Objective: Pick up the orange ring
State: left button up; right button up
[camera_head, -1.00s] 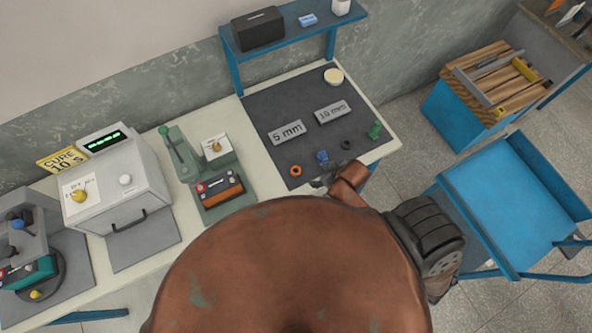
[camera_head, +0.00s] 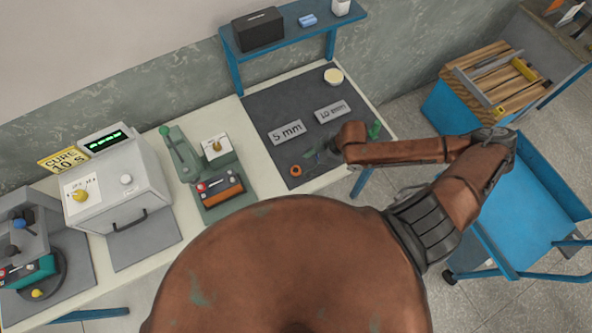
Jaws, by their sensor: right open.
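The orange ring (camera_head: 296,171) lies flat on the dark grey mat (camera_head: 262,112), near the mat's front edge. My right gripper (camera_head: 312,154) is over the mat, just to the right of the ring and apart from it. It is small and dark in the picture, open, with no object visible in it. My right arm reaches in from the right and hides the small blue and black pieces there. A green piece (camera_head: 374,130) shows partly behind the arm. My left gripper is out of view.
Two grey blocks, marked 5 mm (camera_head: 287,132) and 10 mm (camera_head: 332,111), sit on the mat. A cream round container (camera_head: 333,76) is at the back. A green press (camera_head: 190,150) and a grey oven box (camera_head: 115,185) stand to the left. A blue cart (camera_head: 530,200) is at right.

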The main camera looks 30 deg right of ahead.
aim_at(294, 171)
jog(key=x, duration=0.7)
jog(key=shift+w+d+f, duration=0.2)
jog(key=shift+f, duration=0.05)
jog(key=shift+c, duration=0.5)
jog(key=c, duration=0.8)
